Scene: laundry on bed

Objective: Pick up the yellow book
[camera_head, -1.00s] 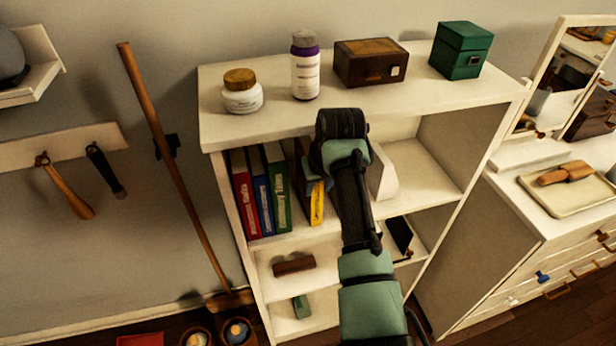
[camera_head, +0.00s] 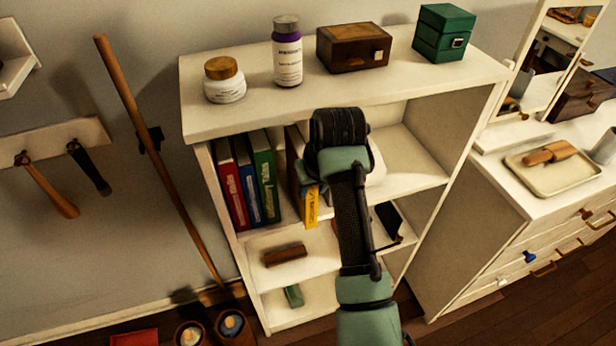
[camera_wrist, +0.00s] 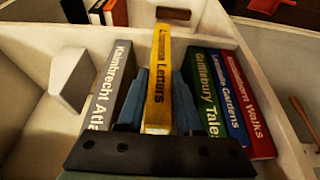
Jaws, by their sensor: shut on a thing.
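The yellow book (camera_wrist: 158,85) stands between the two fingers of my gripper (camera_wrist: 155,112) in the wrist view, its spine lettered "Letters". My gripper is shut on it, with one blue-grey finger on each side. In the head view the lower part of the yellow book (camera_head: 311,207) shows below my gripper, at the front of the upper shelf.
A grey book (camera_wrist: 110,88) stands on one side of the yellow book; green (camera_head: 264,187), blue (camera_head: 247,192) and red (camera_head: 232,190) books stand on the other. The shelf top holds a jar (camera_head: 224,80), a bottle (camera_head: 287,52), a wooden box (camera_head: 352,46) and a green box (camera_head: 443,33).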

